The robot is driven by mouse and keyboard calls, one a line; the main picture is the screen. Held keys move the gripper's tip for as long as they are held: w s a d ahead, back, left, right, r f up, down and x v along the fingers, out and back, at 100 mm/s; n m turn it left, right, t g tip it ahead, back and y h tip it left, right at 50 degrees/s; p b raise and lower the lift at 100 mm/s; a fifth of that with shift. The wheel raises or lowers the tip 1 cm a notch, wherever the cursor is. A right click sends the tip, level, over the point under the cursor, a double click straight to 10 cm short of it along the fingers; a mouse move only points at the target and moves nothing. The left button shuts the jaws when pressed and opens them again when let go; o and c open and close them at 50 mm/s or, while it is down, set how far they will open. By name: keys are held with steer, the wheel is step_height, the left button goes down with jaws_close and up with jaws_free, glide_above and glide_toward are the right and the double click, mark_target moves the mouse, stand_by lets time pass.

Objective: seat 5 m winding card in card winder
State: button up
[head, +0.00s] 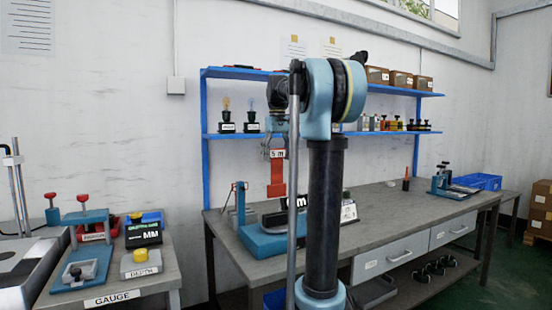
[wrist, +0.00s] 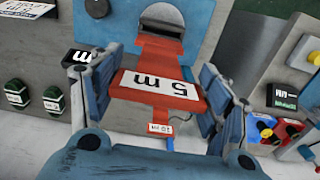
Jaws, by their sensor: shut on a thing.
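The 5 m winding card (head: 277,182) is red with a white label reading "5 m". It hangs upright below my gripper (head: 275,150) in the head view. In the wrist view the card (wrist: 154,59) lies between the two blue-grey fingers of my gripper (wrist: 152,82), which is shut on it. The card winder (head: 262,240), with a blue base, stands on the bench below the card. The card's lower end appears above it; my arm hides part of the winder, and I cannot tell the exact gap. A grey part with a rounded opening (wrist: 165,16) shows beyond the card's far end.
The grey workbench (head: 400,205) has free room to the right of my arm. A blue shelf (head: 385,133) with lamp holders and small parts stands behind. A gauge table (head: 165,280) with blue fixtures is at the left. A blue crate (head: 480,182) sits at the far right.

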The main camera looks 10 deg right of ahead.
steer(key=shift+s+a+f, duration=0.1)
glide_above(277, 184)
steer(key=shift+f, duration=2.75)
steer(key=shift+f, duration=2.95)
steer(key=o, duration=1.6)
step_height(277, 184, up, 12)
steer(key=shift+f, duration=0.1)
